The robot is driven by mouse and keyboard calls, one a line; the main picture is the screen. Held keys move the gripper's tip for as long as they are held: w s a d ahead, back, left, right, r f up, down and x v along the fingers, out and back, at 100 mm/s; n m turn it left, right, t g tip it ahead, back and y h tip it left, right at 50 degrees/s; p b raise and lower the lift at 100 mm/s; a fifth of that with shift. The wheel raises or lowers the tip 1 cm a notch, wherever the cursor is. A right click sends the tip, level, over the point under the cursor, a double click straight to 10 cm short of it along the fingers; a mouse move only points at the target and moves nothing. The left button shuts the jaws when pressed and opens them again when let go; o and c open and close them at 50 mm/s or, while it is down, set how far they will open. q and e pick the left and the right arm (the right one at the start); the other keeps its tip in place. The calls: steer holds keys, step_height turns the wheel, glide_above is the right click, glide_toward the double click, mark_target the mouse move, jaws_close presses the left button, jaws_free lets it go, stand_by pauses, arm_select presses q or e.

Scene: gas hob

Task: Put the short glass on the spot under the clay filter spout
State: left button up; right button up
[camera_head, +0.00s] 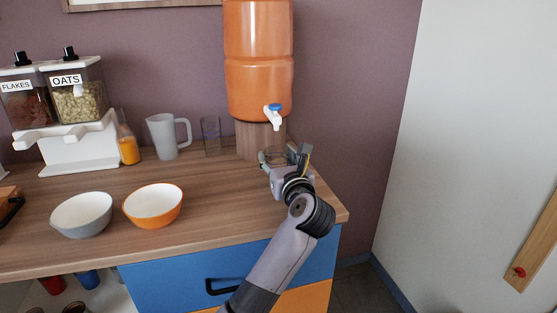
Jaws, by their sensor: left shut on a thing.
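The orange clay filter (259,62) stands on a round wooden stand (248,142) at the back of the counter. Its white spout with a blue top (272,116) points down at the front. My left gripper (283,157) is low in front of the stand, just below the spout. It is shut on a short clear glass (273,156), which shows only faintly between the fingers. The gripper hides part of the glass, and I cannot tell if its base touches the counter. My right gripper is out of view.
A tall clear glass (211,136) and a translucent jug (166,136) stand left of the filter. An orange-filled bottle (128,146), a grey bowl (82,215) and an orange bowl (153,205) are farther left. The wooden counter (225,205) is bare at front centre; its right edge is close.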

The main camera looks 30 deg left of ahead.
arm_select(q)
steer(key=shift+f, duration=0.1)
steer(key=o, duration=1.4)
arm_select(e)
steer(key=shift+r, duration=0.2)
arm_select(q)
steer(key=shift+s+d+r, duration=0.1)
steer(key=shift+r, duration=0.1)
steer(key=v, duration=1)
steer(key=shift+s+d+f, duration=0.1)
steer(key=shift+s+d, duration=0.1)
steer(key=shift+d, duration=0.1)
steer(key=shift+s+d, duration=0.2)
steer(key=shift+d, duration=0.05)
steer(key=shift+s+d, duration=0.1)
steer(key=shift+s, duration=0.05)
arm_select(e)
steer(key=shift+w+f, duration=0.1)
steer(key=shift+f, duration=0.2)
